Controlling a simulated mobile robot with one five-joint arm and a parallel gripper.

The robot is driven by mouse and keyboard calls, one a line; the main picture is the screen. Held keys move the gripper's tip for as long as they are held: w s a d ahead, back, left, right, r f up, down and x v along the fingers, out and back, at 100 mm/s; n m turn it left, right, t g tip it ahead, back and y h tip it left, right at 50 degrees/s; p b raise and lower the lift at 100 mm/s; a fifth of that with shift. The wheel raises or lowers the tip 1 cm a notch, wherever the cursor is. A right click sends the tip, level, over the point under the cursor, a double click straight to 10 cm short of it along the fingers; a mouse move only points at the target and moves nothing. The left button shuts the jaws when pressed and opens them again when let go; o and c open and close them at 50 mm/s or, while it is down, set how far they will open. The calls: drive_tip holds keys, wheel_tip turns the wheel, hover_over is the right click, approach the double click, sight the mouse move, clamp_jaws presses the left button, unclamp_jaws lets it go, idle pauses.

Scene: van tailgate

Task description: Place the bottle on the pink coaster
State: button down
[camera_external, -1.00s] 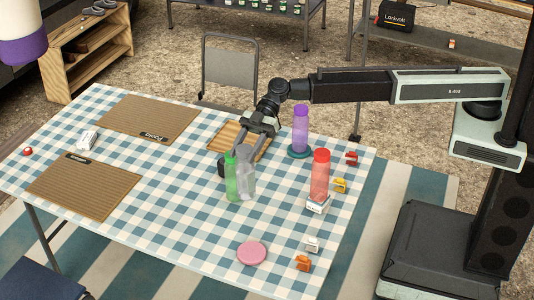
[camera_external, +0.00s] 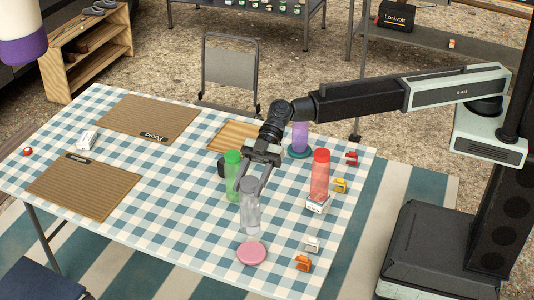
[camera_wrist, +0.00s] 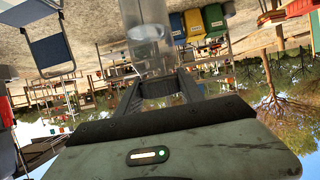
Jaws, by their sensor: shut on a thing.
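A clear grey bottle (camera_external: 250,212) is held upright between the fingers of my gripper (camera_external: 253,183), with its lower end close to the pink coaster (camera_external: 251,253). The bottle is behind the coaster in the external view, and I cannot tell how far it is above the cloth. The coaster is round and its visible top is bare. In the wrist view the clear bottle (camera_wrist: 150,45) rises between the fingers of my gripper (camera_wrist: 160,88).
A green bottle (camera_external: 232,175) stands just left of the held one. Small clips (camera_external: 303,263) line the right edge. A wooden board (camera_external: 233,136) lies behind.

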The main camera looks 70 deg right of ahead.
sight(251, 209)
wheel_tip(251, 209, down, 10)
drive_tip(key=b, duration=1)
drive_tip(key=shift+f, duration=0.25)
drive_tip(key=shift+r, duration=0.25)
drive_tip(key=shift+f, duration=0.15)
drive_tip(key=c, duration=0.7)
unclamp_jaws()
drive_tip(key=shift+c, duration=0.2)
drive_tip(key=shift+d+r, duration=0.2)
drive_tip(key=shift+r, duration=0.15)
drive_tip(key=p+v, duration=0.4)
drive_tip(key=v, duration=0.7)
drive_tip(key=shift+d+p, duration=0.35)
drive_tip(key=shift+d, duration=0.05)
